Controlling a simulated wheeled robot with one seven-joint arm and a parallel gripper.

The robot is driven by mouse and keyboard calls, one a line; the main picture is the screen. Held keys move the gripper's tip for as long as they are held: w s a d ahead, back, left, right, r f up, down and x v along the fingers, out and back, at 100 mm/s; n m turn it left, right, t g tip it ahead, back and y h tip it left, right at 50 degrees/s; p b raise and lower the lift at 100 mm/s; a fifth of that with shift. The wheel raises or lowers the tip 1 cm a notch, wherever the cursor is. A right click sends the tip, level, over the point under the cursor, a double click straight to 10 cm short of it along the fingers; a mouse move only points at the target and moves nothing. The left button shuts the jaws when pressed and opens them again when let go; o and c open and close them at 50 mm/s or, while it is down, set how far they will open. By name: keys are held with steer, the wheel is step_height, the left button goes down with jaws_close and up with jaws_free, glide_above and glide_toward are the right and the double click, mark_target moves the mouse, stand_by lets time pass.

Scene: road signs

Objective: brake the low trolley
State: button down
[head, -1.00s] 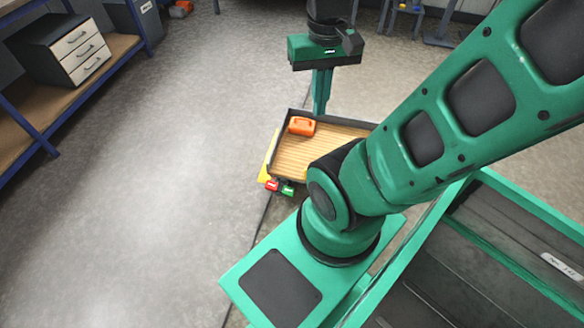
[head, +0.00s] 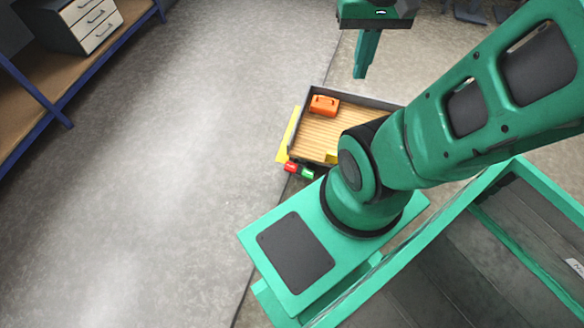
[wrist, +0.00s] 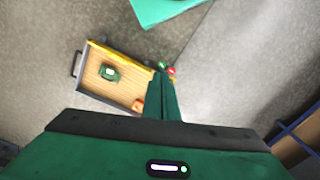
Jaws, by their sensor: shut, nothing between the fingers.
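The low trolley (head: 316,133) has a wooden deck, a dark rim and a yellow edge. It stands on the floor beyond my base, partly hidden by my arm. A red pedal (head: 291,167) and a green pedal (head: 307,173) stick out at its near left corner. My gripper (head: 362,72) is shut and empty, above the floor at the trolley's far side in the head view. In the wrist view the trolley (wrist: 122,88) lies left of my shut fingers (wrist: 161,82), with the red pedal (wrist: 171,71) and green pedal (wrist: 163,65) close by their tips.
An orange case (head: 324,105) lies on the deck, and a green object (wrist: 109,72) also shows there in the wrist view. A workbench with blue legs (head: 50,98) and a drawer unit (head: 85,20) stands at left. The floor left of the trolley is clear.

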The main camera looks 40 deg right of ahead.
steer(key=w+d+f, duration=0.4)
steer(key=w+f, duration=0.4)
steer(key=w, duration=0.2)
steer(key=w+d+f, duration=0.4)
steer(key=w+f, duration=0.4)
steer(key=w, duration=0.2)
steer(key=w+d+f+m, duration=0.1)
steer(key=w+f, duration=0.3)
steer(key=f, duration=0.6)
steer(key=w+f, duration=0.3)
steer(key=f, duration=0.6)
steer(key=m+t+y, duration=0.2)
steer(key=m, duration=0.1)
glide_above(292, 169)
steer(key=s+d, duration=0.3)
step_height(292, 169, down, 30)
steer(key=shift+a+f, duration=0.4)
steer(key=x, duration=1.4)
steer(key=shift+d, duration=0.25)
